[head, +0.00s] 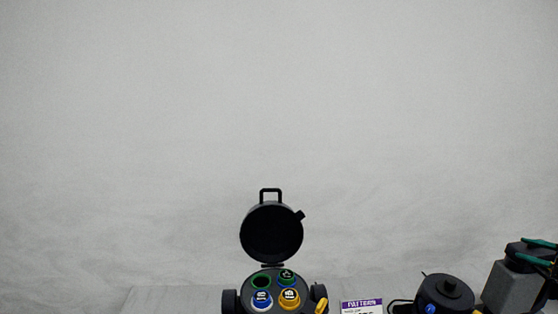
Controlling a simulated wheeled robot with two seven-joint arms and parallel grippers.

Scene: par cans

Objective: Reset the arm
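My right gripper (535,252) shows at the lower right edge, a black body with teal strips, partly cut off by the frame. The teal strips look apart, but I cannot tell where the fingertips end or whether it is open. It is well to the right of a black round case (244,290) whose lid (271,232) stands up open. The case has coloured round slots: a green one (262,282) looks empty, and others hold dark-topped pieces ringed in green (287,277), blue (262,299) and yellow (289,299). My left gripper is not in view.
A purple and white card reading "PATTERN" (361,304) is right of the case. A black round object with a knob (446,292) stands further right, near my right arm. A pale surface (175,298) is clear left of the case. A plain grey wall fills the back.

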